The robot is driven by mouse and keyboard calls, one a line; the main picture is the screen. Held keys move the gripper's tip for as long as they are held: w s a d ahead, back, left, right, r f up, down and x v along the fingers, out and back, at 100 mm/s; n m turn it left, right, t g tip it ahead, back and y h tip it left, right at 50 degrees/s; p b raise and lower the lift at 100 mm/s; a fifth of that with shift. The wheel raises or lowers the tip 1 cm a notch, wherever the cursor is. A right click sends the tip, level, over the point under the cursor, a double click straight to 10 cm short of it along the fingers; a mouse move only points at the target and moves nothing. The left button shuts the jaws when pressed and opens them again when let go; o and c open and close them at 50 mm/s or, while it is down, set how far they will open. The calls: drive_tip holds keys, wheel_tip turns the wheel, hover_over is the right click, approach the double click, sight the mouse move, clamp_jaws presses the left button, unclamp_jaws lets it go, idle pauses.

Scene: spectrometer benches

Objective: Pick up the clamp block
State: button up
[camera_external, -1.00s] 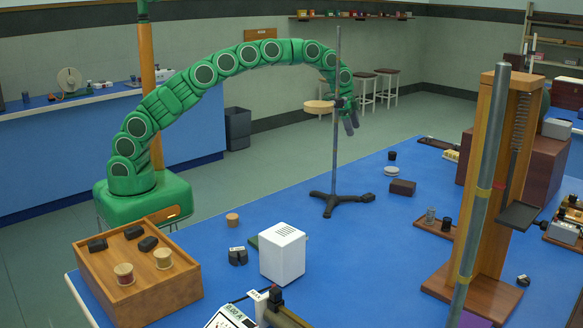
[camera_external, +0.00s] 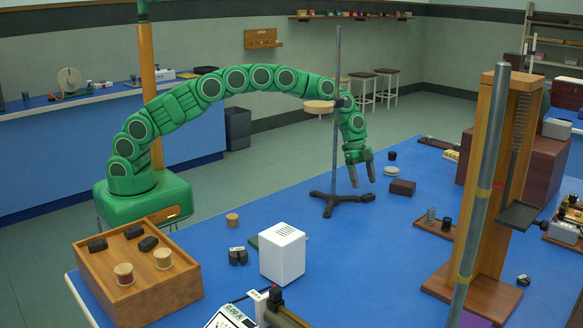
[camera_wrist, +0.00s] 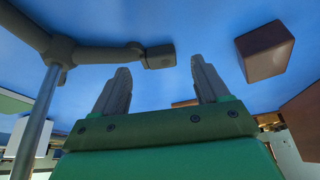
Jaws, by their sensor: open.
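A small dark block (camera_external: 367,197), which looks like the clamp block, lies on the blue bench at the right foot of the retort stand (camera_external: 335,130). In the wrist view the small dark block (camera_wrist: 160,57) appears between and beyond my fingertips, touching or nearly touching the end of the stand's foot; I cannot tell which. My gripper (camera_external: 362,182) is open and empty, pointing down above the block. Its two grey fingers also show in the wrist view (camera_wrist: 160,72). A larger brown block (camera_external: 402,187) lies to the right, clear of my fingers.
The stand's upright rod (camera_wrist: 38,115) rises close to my gripper's left in the wrist view. A white disc (camera_external: 391,171) and a small black cylinder (camera_external: 392,155) sit behind the brown block. A tall wooden spring stand (camera_external: 490,190) is farther right.

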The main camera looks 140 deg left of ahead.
sight(368, 194)
drive_tip(key=shift+x, duration=2.2)
drive_tip(key=shift+w, duration=0.2)
drive_tip(key=c, duration=1.2)
drive_tip(key=shift+r, duration=0.1)
drive_tip(key=shift+r, duration=0.6)
drive_tip(key=shift+w+v, duration=0.2)
drive_tip(key=shift+v, duration=1)
drive_tip(key=s+a, duration=0.1)
drive_tip(key=s, duration=0.4)
drive_tip(key=s+a, duration=0.1)
drive_tip(key=s, duration=0.5)
drive_tip(key=s+a, duration=0.1)
drive_tip(key=s, duration=0.5)
drive_tip(key=shift+s, duration=0.15)
